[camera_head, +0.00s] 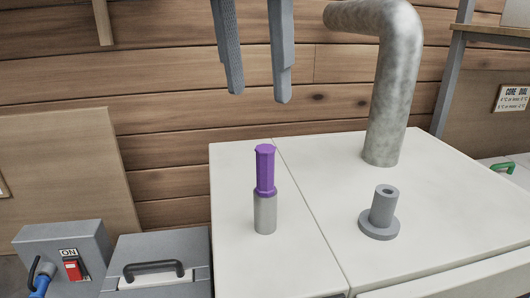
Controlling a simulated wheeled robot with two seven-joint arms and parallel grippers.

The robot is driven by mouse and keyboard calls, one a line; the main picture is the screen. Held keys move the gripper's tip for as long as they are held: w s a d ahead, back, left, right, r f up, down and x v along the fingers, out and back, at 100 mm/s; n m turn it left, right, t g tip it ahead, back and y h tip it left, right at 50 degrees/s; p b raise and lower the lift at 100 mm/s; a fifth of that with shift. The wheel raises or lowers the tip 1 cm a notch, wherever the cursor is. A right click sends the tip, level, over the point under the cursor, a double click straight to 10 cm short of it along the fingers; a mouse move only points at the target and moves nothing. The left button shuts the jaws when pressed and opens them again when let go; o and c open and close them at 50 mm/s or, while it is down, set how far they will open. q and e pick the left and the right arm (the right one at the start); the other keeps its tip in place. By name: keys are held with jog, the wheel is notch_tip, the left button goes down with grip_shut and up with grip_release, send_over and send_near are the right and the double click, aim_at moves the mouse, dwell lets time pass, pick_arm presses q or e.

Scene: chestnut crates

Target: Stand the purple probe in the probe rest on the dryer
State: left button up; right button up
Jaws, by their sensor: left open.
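The purple probe (265,170) is upright on the left part of the cream dryer top (320,215). A plain grey cylinder is directly beneath its purple part; I cannot tell whether this is the probe's lower end or a separate holder. The probe rest (382,209), a grey flanged tube with a hole in its top, stands to the right on the dryer, and nothing shows in it. My left gripper (258,94) is open and empty, its two fingers pointing down in the picture above the probe, apart from it. My right gripper is out of view.
A thick mottled grey pipe (388,100) rises from the dryer behind the rest and bends left. A grey switch box (95,245) and a grey lidded case (190,250) stand at lower left. A plank wall is behind. The dryer top between probe and rest is clear.

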aim_at(265, 148)
pick_arm(q)
jog(key=f+p, duration=0.1)
jog(key=f, duration=0.3)
jog(key=w+f+p, duration=0.1)
jog(key=f, duration=0.3)
jog(key=d+f+p, duration=0.1)
jog(key=f, duration=0.3)
jog(key=shift+w+f, duration=0.3)
jog(key=shift+f, duration=0.1)
grip_shut()
jog(key=shift+r, duration=0.65)
jog(key=c, duration=0.9)
grip_release()
jog(key=shift+c, duration=0.2)
grip_shut()
